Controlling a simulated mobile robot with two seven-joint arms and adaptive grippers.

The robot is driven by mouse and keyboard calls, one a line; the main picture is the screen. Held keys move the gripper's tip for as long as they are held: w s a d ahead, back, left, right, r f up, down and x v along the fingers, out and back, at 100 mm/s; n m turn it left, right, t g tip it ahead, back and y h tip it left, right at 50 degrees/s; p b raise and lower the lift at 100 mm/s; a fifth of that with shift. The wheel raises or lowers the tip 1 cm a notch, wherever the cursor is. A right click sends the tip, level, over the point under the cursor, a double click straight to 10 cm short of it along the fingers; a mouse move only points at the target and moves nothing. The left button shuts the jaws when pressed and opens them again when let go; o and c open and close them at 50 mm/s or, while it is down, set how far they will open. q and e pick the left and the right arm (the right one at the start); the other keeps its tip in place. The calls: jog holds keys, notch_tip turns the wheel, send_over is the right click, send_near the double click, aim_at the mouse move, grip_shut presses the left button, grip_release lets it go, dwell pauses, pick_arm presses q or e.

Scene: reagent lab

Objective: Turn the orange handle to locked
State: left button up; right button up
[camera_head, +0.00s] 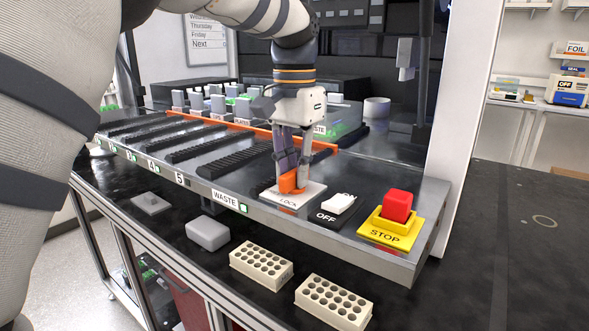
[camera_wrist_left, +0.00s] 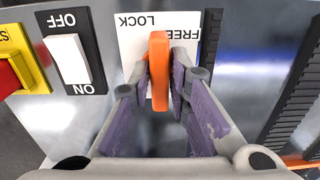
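The orange handle (camera_head: 289,183) stands on a white plate (camera_head: 303,197) on the sloped front panel. In the left wrist view, the handle (camera_wrist_left: 159,70) points straight up the picture. Its top end lies between the upside-down words LOCK on the left and FREE on the right of the plate (camera_wrist_left: 131,42). My left gripper (camera_head: 291,182) reaches down from above. Its fingers (camera_wrist_left: 161,75) flank the handle closely on both sides and appear shut on it. The fingers hide part of the handle in the head view. My right gripper is in neither view.
A white OFF/ON rocker switch (camera_head: 338,204) and a red stop button (camera_head: 397,205) on a yellow base sit just right of the plate. Dark ribbed tracks (camera_head: 205,147) lie to the left. Two cream well racks (camera_head: 333,302) stand on the lower bench.

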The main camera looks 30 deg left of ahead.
aim_at(295, 170)
pick_arm(q)
jog(key=shift+o, duration=0.8)
notch_tip(295, 170, up, 12)
